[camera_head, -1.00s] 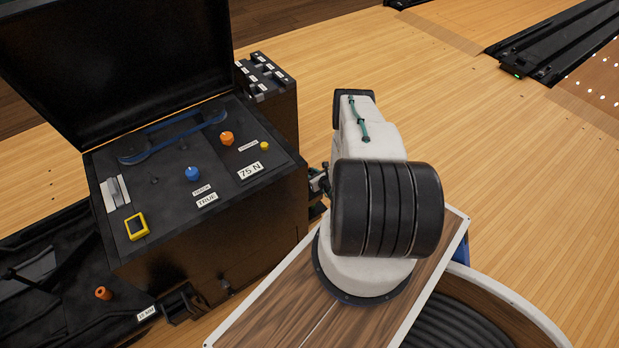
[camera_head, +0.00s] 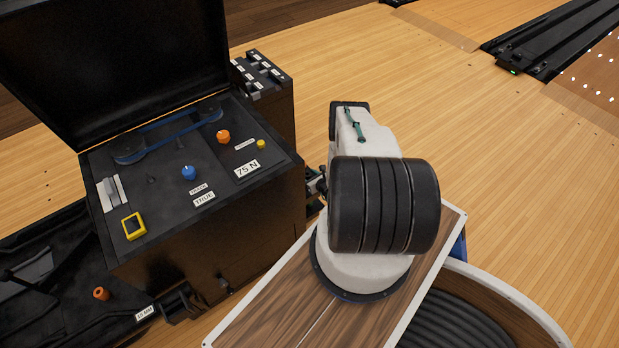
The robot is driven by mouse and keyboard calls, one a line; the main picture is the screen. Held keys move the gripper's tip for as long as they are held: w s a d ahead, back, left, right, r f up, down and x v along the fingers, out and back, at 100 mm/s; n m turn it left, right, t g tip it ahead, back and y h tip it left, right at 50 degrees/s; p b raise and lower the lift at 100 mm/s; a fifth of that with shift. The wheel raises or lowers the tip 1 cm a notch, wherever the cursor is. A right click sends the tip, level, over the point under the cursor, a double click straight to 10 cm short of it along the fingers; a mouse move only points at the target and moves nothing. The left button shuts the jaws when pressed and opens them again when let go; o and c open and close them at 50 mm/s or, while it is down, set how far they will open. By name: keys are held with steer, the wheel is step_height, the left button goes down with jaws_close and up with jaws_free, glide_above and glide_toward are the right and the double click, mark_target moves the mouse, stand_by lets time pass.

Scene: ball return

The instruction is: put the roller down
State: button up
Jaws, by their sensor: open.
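My gripper (camera_head: 315,184) shows only in part, as a small dark shape between my white arm and the right side of the black machine box (camera_head: 215,250). It looks open, but my arm hides most of it and I cannot see its fingertips clearly. No roller can be made out in it. A small orange cylinder (camera_head: 101,293) sits in the black trough at the lower left, well apart from my gripper. It may be the roller, but I cannot tell for sure.
The box's lid (camera_head: 110,70) stands open. Its top holds a blue belt (camera_head: 165,135), a blue knob (camera_head: 189,173), an orange knob (camera_head: 223,136) and a yellow frame (camera_head: 134,226). A labelled black rack (camera_head: 262,75) stands behind. Wooden floor (camera_head: 480,140) is clear at right.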

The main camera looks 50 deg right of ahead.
steer(key=v, duration=1.2)
